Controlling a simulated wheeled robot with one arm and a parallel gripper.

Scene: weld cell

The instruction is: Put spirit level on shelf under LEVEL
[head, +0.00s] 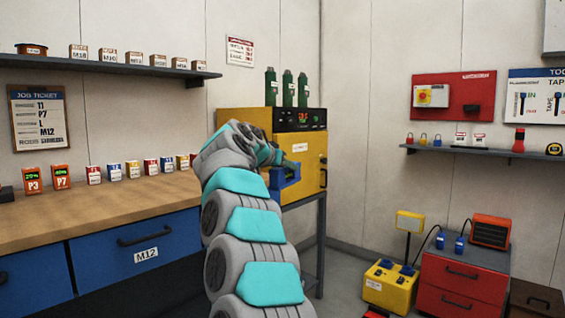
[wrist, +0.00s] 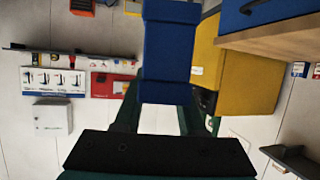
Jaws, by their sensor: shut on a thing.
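My gripper (wrist: 163,100) is shut on a blue bar-shaped thing, which I take for the spirit level (wrist: 170,45). No vial shows on it. In the head view the blue spirit level (head: 286,184) is at the end of my arm, in front of the yellow oven-like cabinet; my fingers are mostly hidden there. The wall shelf (head: 480,150) is at the right of the head view, under the tool board (head: 540,95). The board is cut off by the picture edge and I cannot read LEVEL on it. The shelf also shows upside down in the wrist view (wrist: 20,47).
The yellow cabinet (head: 245,125) stands close to my gripper. The workbench (head: 100,210) runs along the left. A red drawer unit (head: 460,282) and a yellow box (head: 388,287) stand below the wall shelf. Padlocks, a red torch (head: 518,140) and a tape measure (head: 553,149) occupy that shelf.

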